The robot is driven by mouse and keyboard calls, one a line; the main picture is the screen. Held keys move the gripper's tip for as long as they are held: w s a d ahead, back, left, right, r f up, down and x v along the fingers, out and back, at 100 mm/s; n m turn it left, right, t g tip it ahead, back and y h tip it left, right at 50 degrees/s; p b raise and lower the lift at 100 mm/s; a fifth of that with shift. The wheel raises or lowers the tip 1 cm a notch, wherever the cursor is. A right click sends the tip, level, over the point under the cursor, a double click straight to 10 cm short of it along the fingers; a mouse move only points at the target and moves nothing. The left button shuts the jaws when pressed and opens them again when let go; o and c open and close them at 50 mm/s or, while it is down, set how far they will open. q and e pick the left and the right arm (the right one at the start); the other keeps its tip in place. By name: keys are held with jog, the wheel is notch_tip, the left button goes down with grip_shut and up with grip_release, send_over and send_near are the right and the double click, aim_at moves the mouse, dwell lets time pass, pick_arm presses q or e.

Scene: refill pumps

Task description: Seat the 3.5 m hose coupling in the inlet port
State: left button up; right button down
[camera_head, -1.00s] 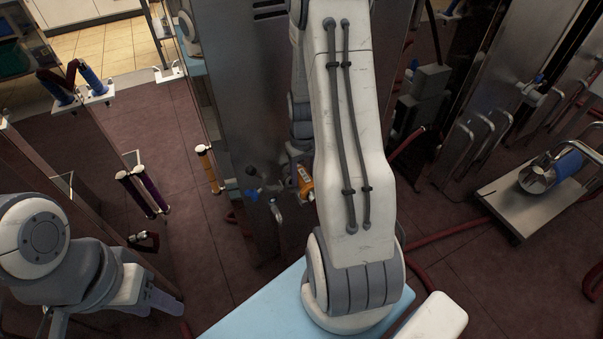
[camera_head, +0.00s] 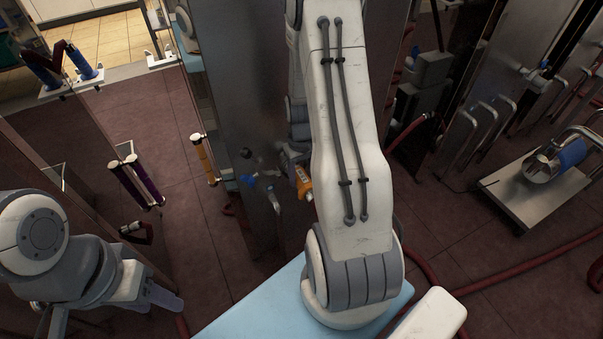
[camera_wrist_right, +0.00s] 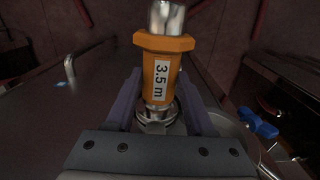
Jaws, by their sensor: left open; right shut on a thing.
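The orange 3.5 m coupling (camera_wrist_right: 157,72) is between the fingers of my right gripper (camera_wrist_right: 160,95) in the right wrist view, with its label facing the camera. A silver end sticks out at its top, and a metal ring shows at its lower end. In the head view the coupling (camera_head: 304,184) shows beside my right arm, in front of a steel cabinet (camera_head: 245,90); the arm hides most of the right gripper. I cannot make out the inlet port for sure. My left gripper (camera_head: 108,310) is open and empty at the lower left, apart from everything.
A blue valve handle (camera_wrist_right: 258,123) is right of my right gripper in the wrist view. Racks with coloured hose ends stand at the left, including an orange one (camera_head: 204,158). A steel cart (camera_head: 530,205) is at the right. Red hoses (camera_head: 525,262) lie on the floor.

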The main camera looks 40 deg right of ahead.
aim_at(301, 175)
jog(key=shift+f, duration=0.2)
dwell(0.4)
jog(key=shift+c, duration=0.9)
grip_release()
notch_tip(301, 175, up, 10)
jog(key=p, duration=0.2)
jog(key=shift+r, duration=0.25)
jog(key=shift+a, duration=0.1)
